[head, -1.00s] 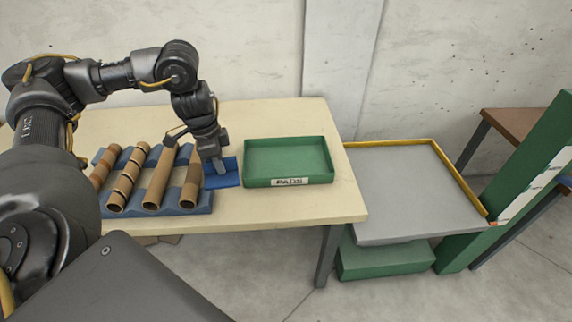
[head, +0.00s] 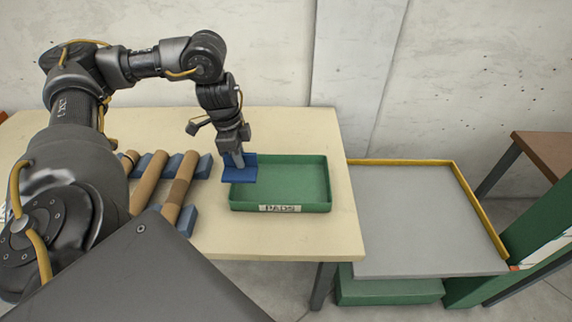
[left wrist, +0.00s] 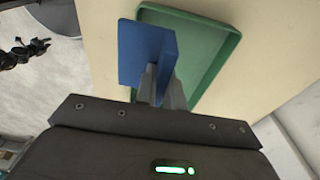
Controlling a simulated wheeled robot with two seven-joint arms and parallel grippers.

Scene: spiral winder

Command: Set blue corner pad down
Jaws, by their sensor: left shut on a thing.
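The blue corner pad (head: 238,176) is in my left gripper (head: 238,160), which is shut on it. In the head view the pad overlaps the left end of the green tray (head: 296,208) labelled PADS. In the left wrist view the blue pad (left wrist: 143,50) sits at the fingertips (left wrist: 158,85), partly over the tray's rim and partly over the bare table. The tray (left wrist: 205,35) looks empty where it shows. I cannot tell whether the pad touches the tray. My right gripper is not in view.
A blue rack (head: 203,165) with several brown cardboard tubes (head: 179,189) lies left of the tray on the pale table (head: 285,240). A grey platform (head: 420,215) with a yellow edge stands to the right. Bare table lies in front of the tray.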

